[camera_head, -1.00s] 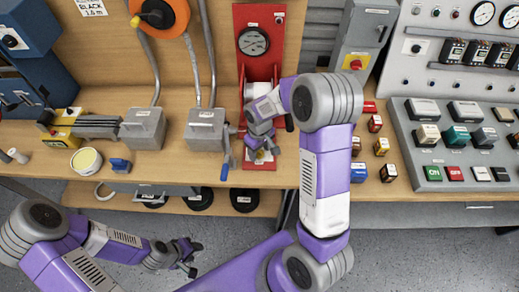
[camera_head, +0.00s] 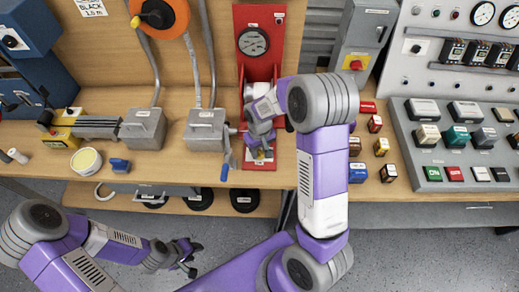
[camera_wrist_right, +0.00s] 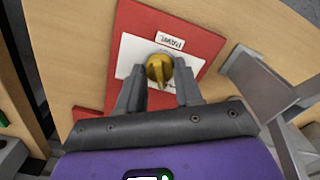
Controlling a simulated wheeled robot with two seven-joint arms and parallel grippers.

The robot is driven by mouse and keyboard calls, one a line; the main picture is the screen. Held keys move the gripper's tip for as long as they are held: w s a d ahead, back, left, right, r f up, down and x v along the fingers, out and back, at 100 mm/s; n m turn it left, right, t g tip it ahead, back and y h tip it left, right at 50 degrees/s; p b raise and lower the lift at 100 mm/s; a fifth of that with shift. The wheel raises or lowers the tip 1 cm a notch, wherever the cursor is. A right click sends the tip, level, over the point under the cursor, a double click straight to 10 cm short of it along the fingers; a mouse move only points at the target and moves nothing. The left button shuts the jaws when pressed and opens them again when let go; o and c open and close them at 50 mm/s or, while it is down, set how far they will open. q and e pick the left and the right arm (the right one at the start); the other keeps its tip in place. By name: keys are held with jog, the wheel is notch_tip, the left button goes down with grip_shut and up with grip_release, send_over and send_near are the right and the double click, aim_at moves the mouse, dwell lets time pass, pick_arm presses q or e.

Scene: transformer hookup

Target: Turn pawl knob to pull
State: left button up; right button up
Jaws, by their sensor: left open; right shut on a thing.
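The pawl knob (camera_wrist_right: 160,69) is yellow and sits on a white label plate on a red base plate (camera_wrist_right: 199,40), beside a small "PAWL" tag. In the right wrist view my right gripper (camera_wrist_right: 159,82) has its two fingers on either side of the knob, shut on it. In the head view my right gripper (camera_head: 262,141) is low over the front of the red plate, and the knob is mostly hidden by it. My left gripper (camera_head: 188,257) is open and empty, in front of the bench over the floor.
A red panel with a round gauge (camera_head: 253,42) stands behind my right gripper. A grey box (camera_head: 205,130) and a blue-ended lever (camera_head: 225,170) are just left of it. Small coloured blocks (camera_head: 382,146) lie to the right.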

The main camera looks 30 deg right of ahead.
aim_at(260, 151)
jog(key=m, duration=0.3)
jog(key=shift+m+p, duration=0.3)
jog(key=shift+m, duration=0.1)
jog(key=m+p, duration=0.1)
jog(key=m, duration=0.2)
jog(key=shift+r+m, duration=0.1)
jog(key=shift+m, duration=0.2)
jog(key=m+p, duration=0.2)
jog(key=m, duration=0.1)
jog(key=shift+m, duration=0.3)
jog(key=shift+m+p, duration=0.95)
jog(key=shift+m, duration=1.05)
jog(key=o, duration=1.1)
jog(key=shift+c, duration=0.2)
jog(key=shift+r+p, duration=0.9)
jog(key=shift+r, duration=2.8)
